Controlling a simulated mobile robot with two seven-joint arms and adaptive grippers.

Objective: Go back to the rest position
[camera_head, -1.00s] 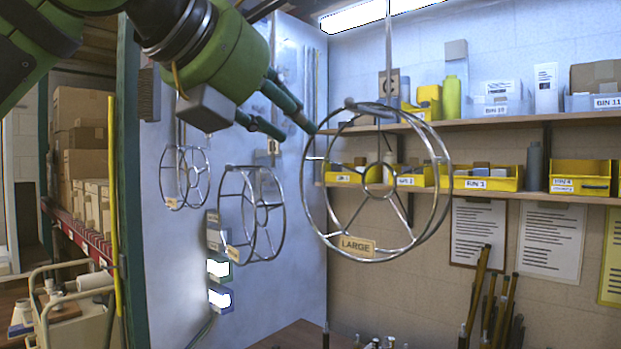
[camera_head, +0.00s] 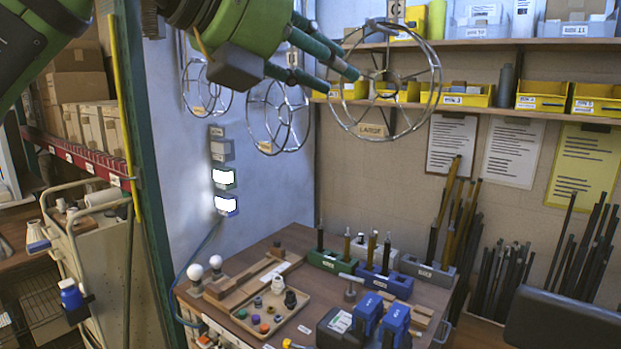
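My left gripper (camera_head: 343,81) comes in from the top left on its green arm. Its two fingers point right and slightly down, and their tips are apart with nothing between them. The fingers are in front of the hanging wire frame labelled LARGE (camera_head: 371,131) and overlap its left side in the picture; I cannot tell whether they touch it. My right gripper is not in view.
Two smaller wire frames hang to the left, a middle one (camera_head: 265,147) and a small one (camera_head: 197,109). A wooden bench (camera_head: 258,256) below holds lamp parts, a tray (camera_head: 240,317) and blue blocks. A green post (camera_head: 150,235) stands left. Shelves line the back wall.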

